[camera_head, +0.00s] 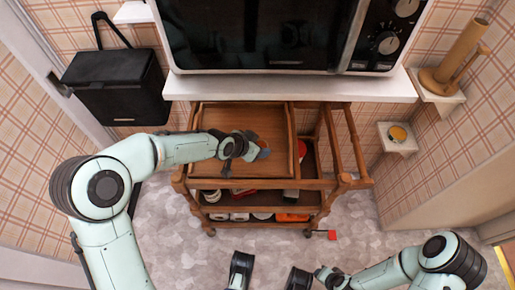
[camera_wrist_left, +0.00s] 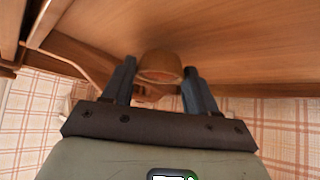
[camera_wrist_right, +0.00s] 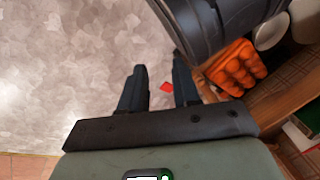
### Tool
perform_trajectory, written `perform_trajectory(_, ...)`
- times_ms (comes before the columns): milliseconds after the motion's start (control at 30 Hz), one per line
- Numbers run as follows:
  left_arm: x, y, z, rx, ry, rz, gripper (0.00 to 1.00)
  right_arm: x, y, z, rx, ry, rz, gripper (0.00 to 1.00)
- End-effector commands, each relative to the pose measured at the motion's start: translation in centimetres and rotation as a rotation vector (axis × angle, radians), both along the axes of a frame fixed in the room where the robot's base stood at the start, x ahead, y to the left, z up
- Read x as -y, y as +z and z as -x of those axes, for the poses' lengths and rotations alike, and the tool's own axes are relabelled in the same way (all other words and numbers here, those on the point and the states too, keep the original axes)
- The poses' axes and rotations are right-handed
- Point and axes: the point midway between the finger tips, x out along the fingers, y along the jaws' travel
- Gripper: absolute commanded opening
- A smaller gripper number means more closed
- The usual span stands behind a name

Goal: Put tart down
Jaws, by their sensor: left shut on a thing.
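My left gripper (camera_head: 257,148) is over the wooden trolley's top tray (camera_head: 265,120) in the head view. In the left wrist view, its fingers (camera_wrist_left: 160,70) are shut on the tart (camera_wrist_left: 160,66), a small brown cup shape with a reddish filling. The wooden surface (camera_wrist_left: 240,45) lies close beyond the tart. I cannot tell whether the tart touches it. In the head view the gripper mostly hides the tart. My right gripper (camera_wrist_right: 160,80) is open and empty in the right wrist view, with floor behind its fingers.
A microwave (camera_head: 270,35) stands on a white shelf behind the trolley. A black bin (camera_head: 115,85) hangs at left. Lower trolley shelves hold an orange carton (camera_head: 292,217) and white dishes (camera_wrist_right: 272,30). A red piece (camera_head: 332,235) is near the trolley's right side. Much of the tray is bare.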

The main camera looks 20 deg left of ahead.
Motion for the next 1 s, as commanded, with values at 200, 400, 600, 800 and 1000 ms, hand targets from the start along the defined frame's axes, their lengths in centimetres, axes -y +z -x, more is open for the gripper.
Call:
perform_trajectory(200,0.03,-1.22,-0.04,0.002,0.0,0.0,0.27,0.1,-0.87,1.0,-0.034,-0.002,-0.003,0.31)
perform_trajectory(400,0.03,-1.31,-0.04,0.002,0.0,0.0,0.27,0.13,-0.95,1.05,-0.036,-0.002,-0.002,0.31)
perform_trajectory(600,0.03,-1.62,-0.02,0.002,-0.001,0.0,0.68,0.18,-1.31,1.47,-0.049,-0.003,-0.003,0.31)
perform_trajectory(800,0.04,-1.6,0.0,0.001,-0.001,0.0,0.83,0.18,-1.26,1.44,-0.048,-0.003,-0.003,0.31)
perform_trajectory(1000,0.03,-1.4,0.0,0.001,-0.001,0.0,0.83,0.16,-1.05,1.28,-0.044,-0.002,-0.003,0.31)
